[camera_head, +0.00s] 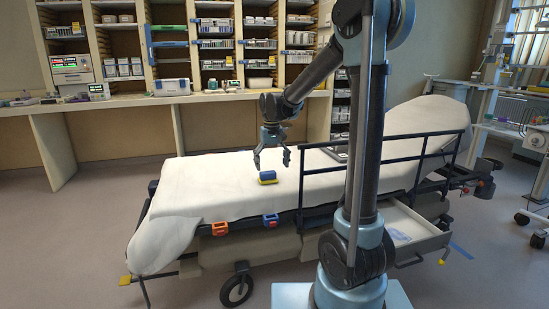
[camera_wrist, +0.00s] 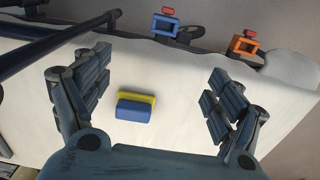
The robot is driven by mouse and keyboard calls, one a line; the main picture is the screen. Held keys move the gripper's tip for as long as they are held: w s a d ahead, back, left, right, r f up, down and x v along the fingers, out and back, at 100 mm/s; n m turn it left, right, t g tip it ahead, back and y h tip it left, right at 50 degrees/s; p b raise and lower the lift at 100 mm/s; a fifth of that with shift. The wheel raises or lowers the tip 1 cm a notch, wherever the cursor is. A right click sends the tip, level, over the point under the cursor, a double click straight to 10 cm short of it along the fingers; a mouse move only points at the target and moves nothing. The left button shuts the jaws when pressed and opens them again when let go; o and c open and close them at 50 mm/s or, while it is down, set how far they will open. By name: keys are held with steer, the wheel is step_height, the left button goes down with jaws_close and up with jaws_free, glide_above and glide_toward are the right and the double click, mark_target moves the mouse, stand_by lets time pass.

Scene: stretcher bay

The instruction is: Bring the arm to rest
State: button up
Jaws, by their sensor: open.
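My gripper (camera_head: 271,160) hangs from my arm above the white stretcher (camera_head: 230,190), pointing down. Its fingers are spread wide with nothing between them in the head view. In the wrist view the open gripper (camera_wrist: 155,100) shows one finger on each side. A small blue and yellow block (camera_head: 267,177) lies on the stretcher sheet below the gripper, apart from it. In the wrist view the block (camera_wrist: 136,107) lies between the two fingers as seen from above, nearer the left one.
A dark side rail (camera_head: 400,150) stands along the stretcher's near right side. An orange buckle (camera_head: 220,228) and a blue buckle (camera_head: 271,220) sit on the near edge. An open drawer (camera_head: 405,232) juts out below. Shelves and a counter (camera_head: 130,101) line the back wall.

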steer(key=s+d+f+m+t, duration=0.1)
steer(key=s+d, duration=0.7)
steer(key=s, duration=0.3)
steer(key=s+d+m+t, duration=0.1)
steer(key=s+d, duration=0.7)
steer(key=s, duration=0.3)
steer(key=s+d+f, duration=0.3)
steer(key=s+f, duration=0.4)
steer(key=s, duration=0.1)
steer(key=shift+s+d+m, duration=0.15)
steer(key=shift+d+m, duration=0.2)
steer(key=shift+m, duration=0.05)
